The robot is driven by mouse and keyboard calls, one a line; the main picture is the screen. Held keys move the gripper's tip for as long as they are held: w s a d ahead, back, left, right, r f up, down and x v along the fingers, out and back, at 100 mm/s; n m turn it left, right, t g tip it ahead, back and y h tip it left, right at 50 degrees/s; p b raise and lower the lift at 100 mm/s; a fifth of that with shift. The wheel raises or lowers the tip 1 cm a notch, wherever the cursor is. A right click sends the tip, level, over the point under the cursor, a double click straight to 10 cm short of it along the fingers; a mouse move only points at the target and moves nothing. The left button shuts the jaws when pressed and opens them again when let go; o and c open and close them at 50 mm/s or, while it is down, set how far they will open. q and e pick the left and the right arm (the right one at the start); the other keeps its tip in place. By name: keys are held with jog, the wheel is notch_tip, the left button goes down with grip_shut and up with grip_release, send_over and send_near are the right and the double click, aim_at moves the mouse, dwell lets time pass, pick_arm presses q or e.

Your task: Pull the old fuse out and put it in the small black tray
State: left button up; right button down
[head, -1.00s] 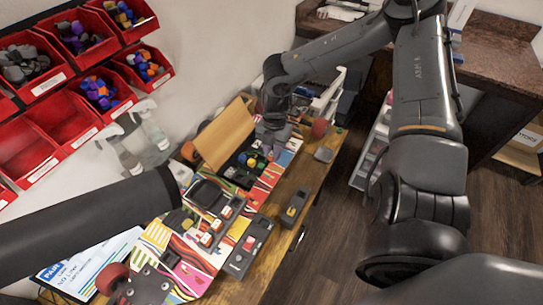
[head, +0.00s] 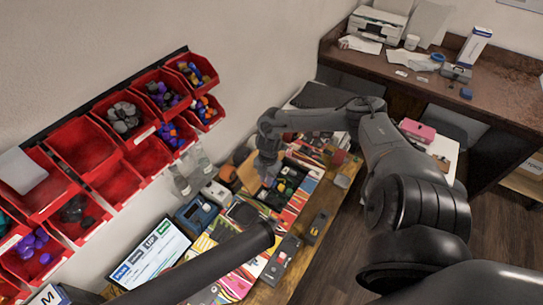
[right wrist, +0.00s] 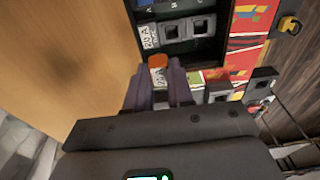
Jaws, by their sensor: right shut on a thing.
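My right gripper (head: 266,178) is over the open fuse box (head: 290,184), beside its raised tan lid (head: 247,172). In the right wrist view, its fingers (right wrist: 160,84) are closed around a small fuse with an orange end (right wrist: 158,60) and a pale label. I cannot tell whether the fuse is clear of its socket. Grey fuse holders (right wrist: 174,30) sit in the dark box just beyond it. A small dark tray (head: 343,181) lies near the bench's right edge. My left arm crosses the lower head view, and its gripper does not show.
A dark handheld device (head: 316,226) and another (head: 281,259) lie along the bench's front side. Red bins (head: 125,115) hang on the wall at the left. Bottles (head: 180,180) stand behind the box. A brown desk (head: 440,75) is at the back right.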

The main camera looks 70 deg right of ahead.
pick_arm(q)
notch_tip(320, 180, up, 10)
jog(key=p, duration=0.8)
pick_arm(e)
jog(key=shift+w+a+r+b, duration=0.25)
jog(key=shift+w+a+b, duration=0.35)
jog(key=shift+a, duration=1.65)
jog(key=shift+w+a+r+b, duration=0.3)
jog(key=shift+w+a, duration=0.5)
jog(key=shift+a, duration=1.45)
jog(key=shift+w+a+r+b, duration=0.35)
jog(key=shift+w+a, duration=0.35)
jog(key=shift+a, duration=1.55)
pick_arm(q)
notch_tip(320, 180, down, 7)
jog(key=b, duration=0.4)
jog(key=shift+w+a+r, duration=0.15)
jog(key=shift+w+a, duration=0.15)
jog(key=shift+a, duration=0.15)
pick_arm(e)
notch_tip(320, 180, down, 4)
jog(key=c, duration=0.9)
grip_release()
pick_arm(q)
jog(key=shift+d, duration=0.15)
